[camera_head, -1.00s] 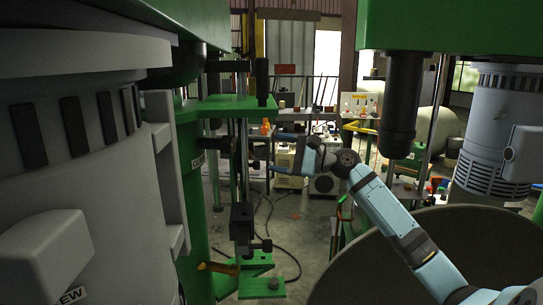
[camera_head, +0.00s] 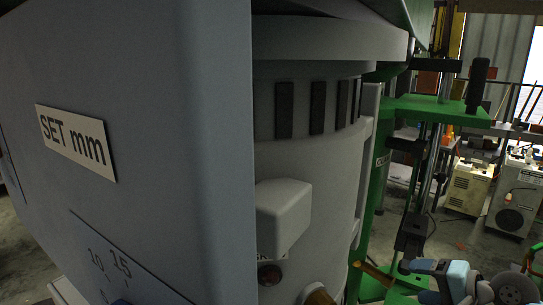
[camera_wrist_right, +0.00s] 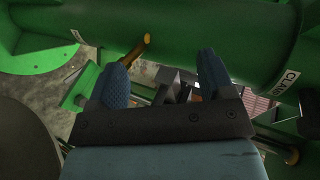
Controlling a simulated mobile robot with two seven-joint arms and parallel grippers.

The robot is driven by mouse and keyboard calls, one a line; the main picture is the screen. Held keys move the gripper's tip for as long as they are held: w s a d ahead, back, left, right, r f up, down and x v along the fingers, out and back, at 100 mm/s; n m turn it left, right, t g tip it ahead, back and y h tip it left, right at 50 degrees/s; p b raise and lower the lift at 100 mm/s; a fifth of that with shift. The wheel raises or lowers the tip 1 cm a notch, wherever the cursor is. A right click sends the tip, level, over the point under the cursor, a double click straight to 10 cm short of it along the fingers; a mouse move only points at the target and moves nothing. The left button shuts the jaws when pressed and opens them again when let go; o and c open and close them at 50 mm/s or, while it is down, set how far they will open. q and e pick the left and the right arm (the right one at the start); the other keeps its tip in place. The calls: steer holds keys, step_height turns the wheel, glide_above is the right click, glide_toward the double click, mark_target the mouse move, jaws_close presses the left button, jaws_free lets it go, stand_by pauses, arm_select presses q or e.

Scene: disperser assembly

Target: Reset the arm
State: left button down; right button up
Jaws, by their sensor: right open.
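My right arm shows at the lower right of the head view, its light-blue wrist pointing left. My right gripper (camera_head: 412,266) is small there, close to the black clamp block (camera_head: 411,236) and the brass-coloured handle (camera_head: 374,272) of the green machine. I cannot tell whether it touches them. In the right wrist view the right gripper (camera_wrist_right: 164,72) is open, with its two blue fingers apart. I see nothing held between them. A brass-coloured handle (camera_wrist_right: 136,50) and a green column (camera_wrist_right: 185,28) lie beyond the fingers. My left gripper is not in view.
A large grey housing (camera_head: 200,180) marked "SET mm" fills the left of the head view. A grey motor (camera_head: 310,170) stands beside it. The green platform (camera_head: 440,108) is to the right. White machines (camera_head: 512,200) stand on the floor behind.

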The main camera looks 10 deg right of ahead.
steer(key=s+a+f+n+g+h, duration=0.2)
steer(key=s+a+f+n, duration=0.15)
steer(key=s+f, duration=0.25)
steer(key=s+a+f+n+g+h, duration=0.1)
steer(key=s+a+f+n+g, duration=0.15)
steer(key=s+a+f, duration=0.35)
steer(key=s+a+f+n+g+h, duration=0.25)
steer(key=s+n+h, duration=0.3)
steer(key=s, duration=0.95)
steer(key=w+a+f+t+y, duration=0.2)
steer(key=w+a+f+t, duration=0.1)
steer(key=f, duration=0.4)
steer(key=w+a+f+n+t+y, duration=0.1)
steer(key=w+a+f+t, duration=0.2)
steer(key=f, duration=0.4)
steer(key=shift+a+f+t+y, duration=0.25)
steer(key=shift+a+t+y, duration=0.1)
steer(key=shift+t, duration=0.45)
steer(key=shift+w, duration=0.15)
